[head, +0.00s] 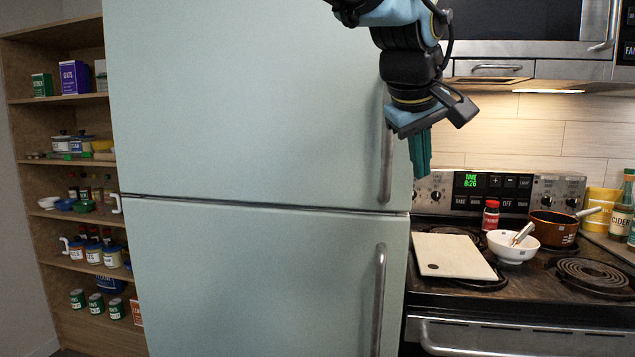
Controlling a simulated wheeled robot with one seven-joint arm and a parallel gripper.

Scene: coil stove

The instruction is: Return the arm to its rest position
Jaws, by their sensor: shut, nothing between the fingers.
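My gripper (420,155) hangs from my arm at the upper right of the head view. Its teal fingers point down and are shut with nothing between them. It is in front of the right side of the pale green fridge (250,110), near the upper door's handle (386,155). I cannot tell how far it is from the handle. The fingertips are above and left of the stove's control panel (500,190) in the picture. The upper part of the arm is cut off by the top edge.
The coil stove (540,310) holds a white cutting board (453,256), a white bowl (514,248), a red-capped jar (491,215) and a brown pot (553,230). A microwave (520,20) hangs above. Wooden shelves (50,180) with food stand at left.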

